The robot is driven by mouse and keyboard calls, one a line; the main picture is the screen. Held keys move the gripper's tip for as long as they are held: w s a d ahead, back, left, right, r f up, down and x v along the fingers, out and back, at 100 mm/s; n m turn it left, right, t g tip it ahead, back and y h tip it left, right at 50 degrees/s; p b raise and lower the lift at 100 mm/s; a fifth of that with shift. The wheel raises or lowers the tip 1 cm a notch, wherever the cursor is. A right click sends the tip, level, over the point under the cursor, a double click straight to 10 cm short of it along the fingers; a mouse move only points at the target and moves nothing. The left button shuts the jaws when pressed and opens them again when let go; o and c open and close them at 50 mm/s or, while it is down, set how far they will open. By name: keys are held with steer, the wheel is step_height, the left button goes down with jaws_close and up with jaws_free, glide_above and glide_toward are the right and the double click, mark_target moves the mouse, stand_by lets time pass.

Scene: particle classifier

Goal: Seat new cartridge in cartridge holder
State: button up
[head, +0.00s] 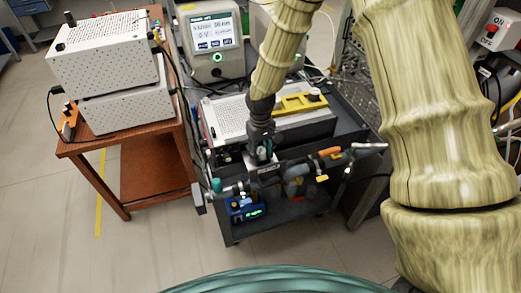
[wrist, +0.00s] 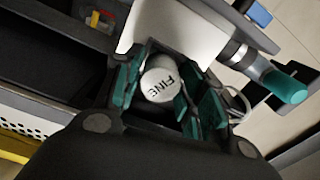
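A white round cartridge (wrist: 159,82) shows in the wrist view, its end marked "FINE" facing the camera. My gripper (wrist: 163,88) has its teal-padded fingers on both sides of it, and they look closed on it. In the head view my gripper (head: 261,150) is above the horizontal pipe assembly (head: 267,175) at the front of the dark cart. The far end of the cartridge is hidden, and I cannot tell whether it touches anything. I cannot pick out the cartridge holder with certainty.
A teal-capped metal fitting (wrist: 285,86) is close on the right in the wrist view. In the head view, a yellow-topped white device (head: 300,103) sits on the cart, and a blue box (head: 246,208) is on its lower shelf. A brown table (head: 120,150) stands left. Floor between is clear.

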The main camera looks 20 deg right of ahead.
mark_target(261, 151)
steer(key=shift+o, duration=0.7)
steer(key=shift+w, duration=0.1)
steer(key=shift+r, duration=0.2)
steer(key=shift+r, duration=0.5)
step_height(261, 151, up, 11)
steer(key=b, duration=0.3)
